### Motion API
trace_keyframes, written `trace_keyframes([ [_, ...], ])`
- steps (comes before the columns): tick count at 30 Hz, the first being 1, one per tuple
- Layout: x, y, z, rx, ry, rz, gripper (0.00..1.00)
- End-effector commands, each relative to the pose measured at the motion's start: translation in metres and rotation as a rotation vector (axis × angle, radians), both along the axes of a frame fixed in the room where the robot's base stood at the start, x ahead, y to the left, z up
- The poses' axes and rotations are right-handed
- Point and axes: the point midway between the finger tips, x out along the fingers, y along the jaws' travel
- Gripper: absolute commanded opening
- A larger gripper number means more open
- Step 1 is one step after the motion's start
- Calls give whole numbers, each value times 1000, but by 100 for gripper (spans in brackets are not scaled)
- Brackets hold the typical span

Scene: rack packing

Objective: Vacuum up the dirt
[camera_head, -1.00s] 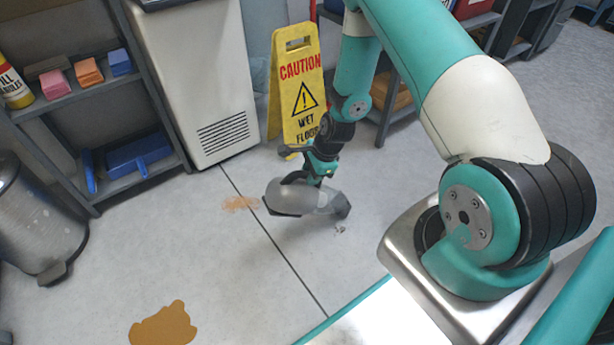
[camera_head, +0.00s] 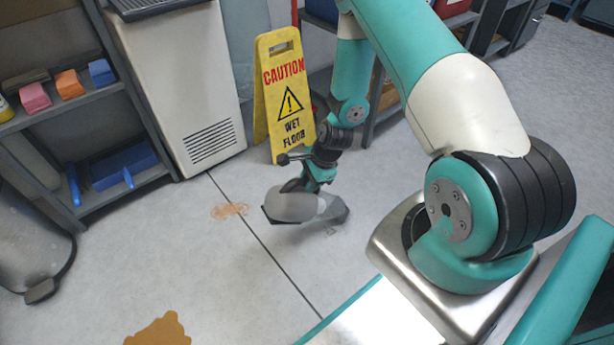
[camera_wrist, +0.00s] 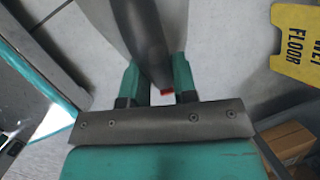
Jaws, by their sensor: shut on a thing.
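My gripper (camera_head: 314,177) is shut on a grey handheld vacuum (camera_head: 292,207), held low over the floor. In the wrist view, my gripper's teal fingers (camera_wrist: 157,82) stand on either side of the vacuum's dark handle (camera_wrist: 146,42). An orange-brown smear of dirt (camera_head: 230,210) lies on the floor just left of the vacuum, apart from it. A darker brown patch (camera_head: 160,331) lies at the bottom left, cut by the frame edge. A faint small grey mark shows by the vacuum's right end. Whether the vacuum touches the floor I cannot tell.
A yellow caution sign (camera_head: 283,95) stands close behind my gripper. A white cabinet (camera_head: 190,85) and a shelf with a blue dustpan (camera_head: 124,165) are at the left. A metal bin (camera_head: 32,240) stands at the far left. The floor in front of the vacuum is clear.

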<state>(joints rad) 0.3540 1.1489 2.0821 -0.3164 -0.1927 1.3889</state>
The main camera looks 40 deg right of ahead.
Motion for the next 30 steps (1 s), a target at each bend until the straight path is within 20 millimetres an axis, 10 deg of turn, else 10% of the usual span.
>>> trace_keyframes([
  [30, -19, 32, 1, 1, 0, 1, 0],
])
